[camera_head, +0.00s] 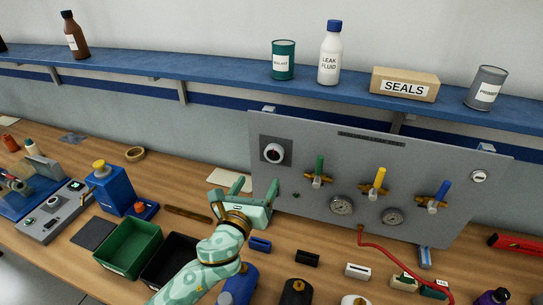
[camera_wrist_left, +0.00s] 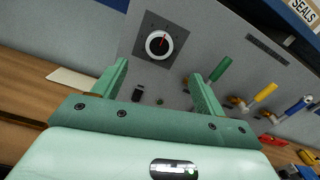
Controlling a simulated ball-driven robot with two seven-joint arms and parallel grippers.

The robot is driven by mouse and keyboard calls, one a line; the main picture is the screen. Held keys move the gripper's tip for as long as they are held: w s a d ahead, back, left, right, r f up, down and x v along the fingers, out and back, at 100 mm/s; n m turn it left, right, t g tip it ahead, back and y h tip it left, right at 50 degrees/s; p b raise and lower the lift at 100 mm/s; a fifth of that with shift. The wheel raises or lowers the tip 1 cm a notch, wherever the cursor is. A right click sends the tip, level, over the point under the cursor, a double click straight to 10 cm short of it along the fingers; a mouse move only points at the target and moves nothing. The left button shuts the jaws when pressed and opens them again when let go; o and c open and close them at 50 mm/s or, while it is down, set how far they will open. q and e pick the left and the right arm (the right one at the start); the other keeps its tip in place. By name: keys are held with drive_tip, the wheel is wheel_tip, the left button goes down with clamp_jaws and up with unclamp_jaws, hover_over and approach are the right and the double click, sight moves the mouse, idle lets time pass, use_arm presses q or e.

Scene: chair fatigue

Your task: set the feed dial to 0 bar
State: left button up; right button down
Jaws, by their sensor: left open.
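My left gripper (camera_head: 255,186) is open and empty, below and in front of the dial. In the left wrist view its two fingers (camera_wrist_left: 160,72) point toward the panel, with the dial seen between and beyond their tips. My right gripper is not in view.
Green (camera_head: 319,167), yellow (camera_head: 379,178) and blue (camera_head: 440,193) valve handles stick out of the panel, right of the dial, with gauges (camera_head: 342,204) below. A blue shelf (camera_head: 220,73) runs above. Bins (camera_head: 130,248) and small blocks lie on the bench below.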

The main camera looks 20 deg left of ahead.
sight(273, 155)
use_arm(q)
drive_tip(key=w, duration=1.1)
drive_tip(key=shift+d+b, duration=0.15)
drive_tip(key=shift+b, duration=0.2)
drive_tip(key=shift+w, duration=0.3)
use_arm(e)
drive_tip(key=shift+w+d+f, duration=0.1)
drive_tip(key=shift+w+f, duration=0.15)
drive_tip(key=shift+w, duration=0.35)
use_arm(q)
drive_tip(key=c, duration=1)
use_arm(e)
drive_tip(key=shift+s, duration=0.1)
